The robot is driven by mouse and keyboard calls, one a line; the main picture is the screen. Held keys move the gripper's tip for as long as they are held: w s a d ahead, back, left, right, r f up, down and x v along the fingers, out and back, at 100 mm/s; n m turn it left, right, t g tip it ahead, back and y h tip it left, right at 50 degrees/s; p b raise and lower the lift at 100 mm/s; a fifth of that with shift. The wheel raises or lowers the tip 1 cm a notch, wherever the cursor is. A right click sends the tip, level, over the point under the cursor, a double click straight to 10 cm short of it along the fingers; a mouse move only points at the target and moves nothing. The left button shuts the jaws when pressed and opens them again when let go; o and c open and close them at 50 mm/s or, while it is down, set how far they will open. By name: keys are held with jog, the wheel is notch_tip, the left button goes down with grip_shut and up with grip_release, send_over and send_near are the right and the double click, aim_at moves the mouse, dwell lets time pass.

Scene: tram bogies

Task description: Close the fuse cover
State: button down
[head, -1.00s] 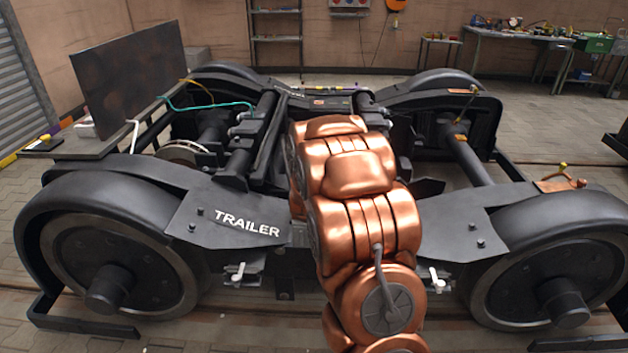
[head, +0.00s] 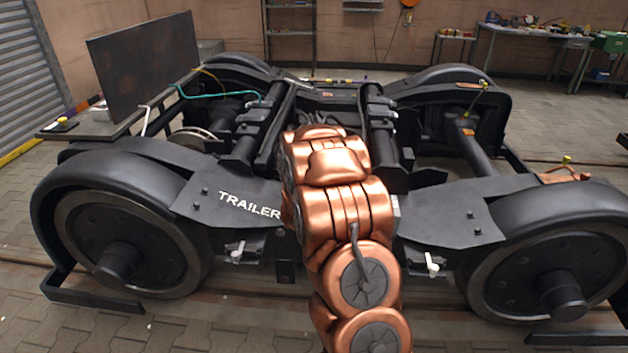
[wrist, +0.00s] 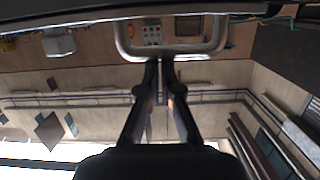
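My gripper (wrist: 161,64) points away from the camera in the wrist view, its two dark fingers drawn close together with only a narrow gap. The fingertips overlap the lower bar of a rounded grey metal loop (wrist: 126,44), like a handle. I cannot tell whether they touch it. A dark edge runs across the top of that view, above the loop. I cannot clearly make out the fuse cover in either view. In the head view my copper arm reaches over the middle of the bogie (head: 449,219) and hides my gripper and what lies behind it.
The black wheels (head: 122,243) stand at both sides of the bogie. An upright dark panel (head: 145,68) stands on a side table (head: 95,142) at left. A teal cable (head: 215,95) crosses the frame. Workbenches (head: 530,35) stand at the back right; paved floor lies in front.

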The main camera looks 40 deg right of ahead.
notch_tip(320, 180, up, 2)
jog(key=shift+d+r+p, duration=0.15)
jog(key=shift+r+p, duration=0.1)
jog(key=shift+p, duration=0.35)
jog(key=shift+s+r, duration=0.1)
jog(key=shift+r, duration=0.15)
jog(key=f+b+v, duration=0.2)
jog(key=b+v, duration=0.1)
jog(key=v, duration=0.6)
jog(key=shift+a+f, duration=0.25)
jog(key=shift+f, duration=0.05)
jog(key=shift+s, duration=0.1)
